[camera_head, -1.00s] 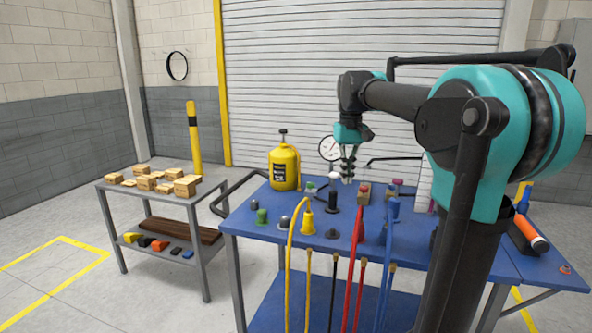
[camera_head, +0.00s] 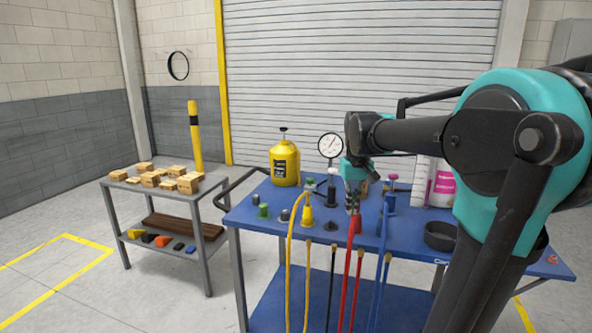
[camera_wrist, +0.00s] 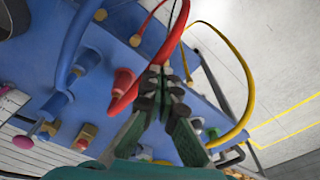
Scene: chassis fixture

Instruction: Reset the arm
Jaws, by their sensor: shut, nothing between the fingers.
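My arm with teal and black links reaches in from the right of the head view. The red hose (camera_head: 349,275) hangs over the cart's front edge. In the wrist view the red hose (camera_wrist: 126,98) passes close by the fingertips; I cannot tell whether they touch.
Yellow (camera_head: 288,260) and blue (camera_head: 382,250) hoses hang on either side. A yellow canister (camera_head: 285,163), a dial gauge (camera_head: 331,145) and a black round cup (camera_head: 440,236) stand on the cart.

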